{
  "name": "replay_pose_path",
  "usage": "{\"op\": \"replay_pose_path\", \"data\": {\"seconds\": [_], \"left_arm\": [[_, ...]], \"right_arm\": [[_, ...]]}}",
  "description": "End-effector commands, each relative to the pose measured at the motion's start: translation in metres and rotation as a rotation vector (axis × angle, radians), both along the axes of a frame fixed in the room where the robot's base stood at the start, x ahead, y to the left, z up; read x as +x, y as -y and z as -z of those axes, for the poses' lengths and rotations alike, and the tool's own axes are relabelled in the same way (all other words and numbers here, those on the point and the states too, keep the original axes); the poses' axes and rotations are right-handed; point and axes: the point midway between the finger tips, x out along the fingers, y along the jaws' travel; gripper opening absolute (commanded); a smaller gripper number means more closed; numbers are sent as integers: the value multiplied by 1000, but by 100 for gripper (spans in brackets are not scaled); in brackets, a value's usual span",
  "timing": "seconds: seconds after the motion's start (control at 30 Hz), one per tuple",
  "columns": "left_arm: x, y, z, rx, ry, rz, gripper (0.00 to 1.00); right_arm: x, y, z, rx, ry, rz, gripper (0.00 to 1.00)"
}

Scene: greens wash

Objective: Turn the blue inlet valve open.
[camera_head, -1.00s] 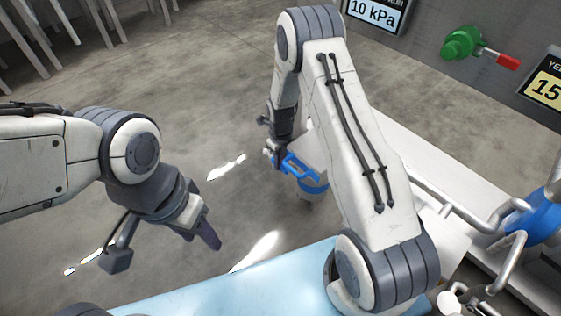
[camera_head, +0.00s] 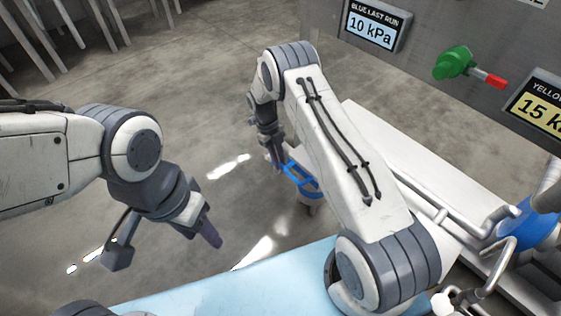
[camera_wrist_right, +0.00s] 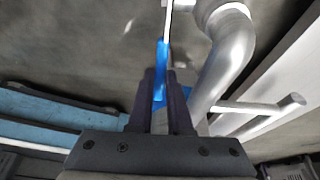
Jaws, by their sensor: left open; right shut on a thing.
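The blue inlet valve (camera_head: 302,175) has a blue lever handle and stands low behind my right arm in the head view, partly hidden by it. My right gripper (camera_head: 274,155) is at the left end of this handle. In the right wrist view, my right gripper (camera_wrist_right: 160,88) is shut on the blue handle (camera_wrist_right: 161,58), which runs up between its fingers. A silver pipe (camera_wrist_right: 228,60) curves close to the right of the fingers. My left gripper (camera_head: 212,236) is open and empty, apart from the valve at left.
Metal pipes (camera_head: 462,220) run at right. Bare floor (camera_head: 190,90) lies at left.

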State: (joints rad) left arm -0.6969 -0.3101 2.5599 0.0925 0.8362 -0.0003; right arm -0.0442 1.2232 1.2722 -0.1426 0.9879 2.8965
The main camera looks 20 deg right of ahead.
Motion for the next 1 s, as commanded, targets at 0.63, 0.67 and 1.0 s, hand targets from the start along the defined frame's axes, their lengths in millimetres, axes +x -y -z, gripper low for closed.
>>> {"op": "replay_pose_path", "data": {"seconds": [0.63,0.67,1.0], "left_arm": [[0,0,40,0,0,0,50],[0,0,40,0,0,0,50],[0,0,41,0,0,0,50]], "right_arm": [[15,-6,-13,-95,-230,-1,0],[15,-6,-13,-96,-233,-1,0],[15,-6,-16,-99,-244,-1,0]]}}
